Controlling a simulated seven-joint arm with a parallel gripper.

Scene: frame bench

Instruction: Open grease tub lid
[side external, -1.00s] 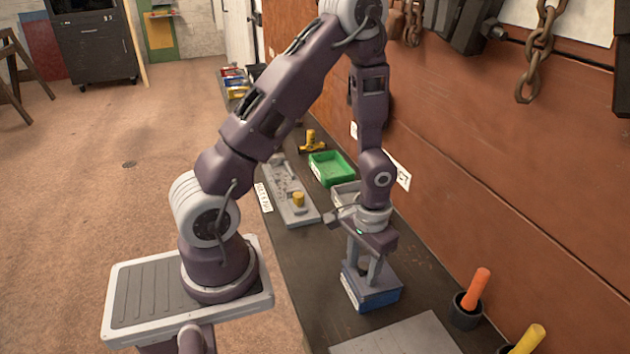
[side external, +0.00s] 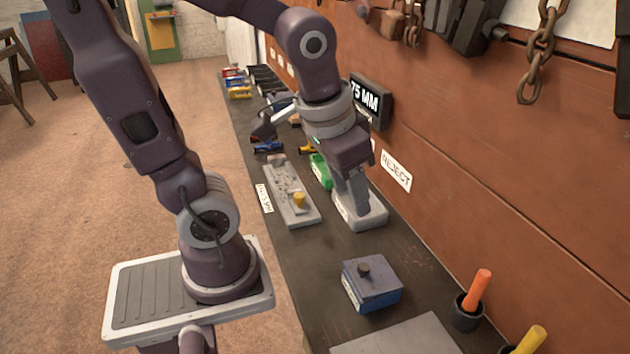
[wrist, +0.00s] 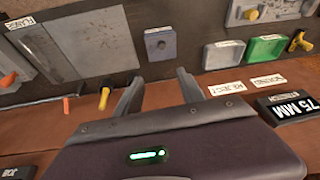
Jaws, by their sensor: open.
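The grease tub (side external: 384,296) is a squat blue box on the dark bench. Its grey-blue lid (side external: 386,273) lies on top and has a dark round knob (side external: 364,269). The tub also shows in the wrist view (wrist: 151,49), where its lid looks closed. My gripper (side external: 357,218) is away from the tub, farther along the bench, and appears in front of or above a grey tray. In the wrist view, my gripper (wrist: 158,80) has its two fingers spread wide with nothing between them.
The grey tray (side external: 371,219) and a green tray (side external: 319,171) stand beyond the tub, near labelled signs on the wall. A grey fixture plate (side external: 287,193) with a yellow knob lies to the left. Orange- and yellow-handled tools (side external: 478,286) stand in holders at the near right.

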